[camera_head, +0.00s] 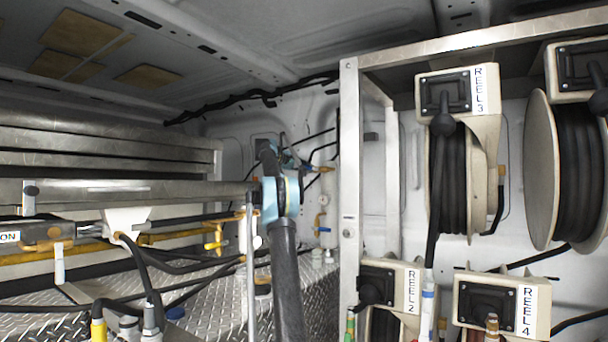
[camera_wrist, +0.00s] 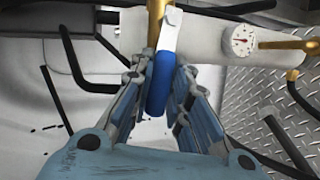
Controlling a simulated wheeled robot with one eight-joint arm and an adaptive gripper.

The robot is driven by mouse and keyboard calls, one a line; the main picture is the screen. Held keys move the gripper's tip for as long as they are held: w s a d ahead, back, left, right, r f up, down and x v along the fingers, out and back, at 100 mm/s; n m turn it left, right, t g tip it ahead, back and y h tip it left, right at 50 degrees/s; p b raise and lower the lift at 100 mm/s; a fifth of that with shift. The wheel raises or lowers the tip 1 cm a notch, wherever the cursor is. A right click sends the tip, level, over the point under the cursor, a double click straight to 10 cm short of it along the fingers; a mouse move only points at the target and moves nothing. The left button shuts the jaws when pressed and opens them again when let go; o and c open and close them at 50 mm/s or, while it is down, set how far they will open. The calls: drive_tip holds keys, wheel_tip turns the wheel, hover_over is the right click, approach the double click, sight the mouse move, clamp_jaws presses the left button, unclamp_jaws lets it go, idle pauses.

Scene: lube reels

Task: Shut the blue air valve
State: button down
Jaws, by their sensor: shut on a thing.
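The air valve has a blue handle grip (camera_wrist: 159,82) on a white metal lever (camera_wrist: 171,30), beside a brass fitting (camera_wrist: 155,22). In the wrist view the lever runs down the picture, roughly in line with the brass fitting, and crosses in front of a white cylinder (camera_wrist: 210,38). My gripper (camera_wrist: 160,95) is shut on the blue handle, one finger on each side. In the head view my gripper (camera_head: 297,162) is at the back wall, near the upper end of the white cylinder (camera_head: 328,215). My arm mostly hides the valve there.
A round dial gauge (camera_wrist: 242,40) and a brass outlet (camera_wrist: 292,45) sit on the cylinder's right in the wrist view. Black hoses (camera_wrist: 90,80) run close by. The reel rack post (camera_head: 350,180) stands right of my arm, and a metal shelf bar (camera_head: 130,192) lies left.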

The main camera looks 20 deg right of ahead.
drive_tip(key=m, duration=0.1)
drive_tip(key=r+m+y, duration=0.1)
drive_tip(key=r+m+t+y, duration=0.1)
drive_tip(key=shift+s+d+r, duration=0.1)
drive_tip(key=shift+s+d, duration=0.2)
drive_tip(key=shift+s, duration=0.1)
drive_tip(key=r+m, duration=0.1)
drive_tip(key=s+d+m+t+y, duration=0.1)
drive_tip(key=m, duration=0.1)
drive_tip(key=shift+s+r+t+y, duration=0.25)
drive_tip(key=shift+r+t+y, duration=0.05)
drive_tip(key=shift+r, duration=0.1)
drive_tip(key=shift+s+d+r+m+t+y, duration=0.15)
drive_tip(key=shift+s+d+m+t+y, duration=0.3)
drive_tip(key=shift+m, duration=0.3)
drive_tip(key=shift+s+d+r+m+t+y, duration=0.2)
drive_tip(key=shift+s+d+m+t+y, duration=0.1)
drive_tip(key=shift+s+m+t, duration=0.4)
drive_tip(key=shift+s+d+r+m+t+y, duration=0.2)
drive_tip(key=shift+d+m+t+y, duration=0.2)
drive_tip(key=shift+m, duration=0.45)
drive_tip(key=c, duration=1.5)
unclamp_jaws()
drive_tip(key=v, duration=1.2)
drive_tip(key=shift+f, duration=0.2)
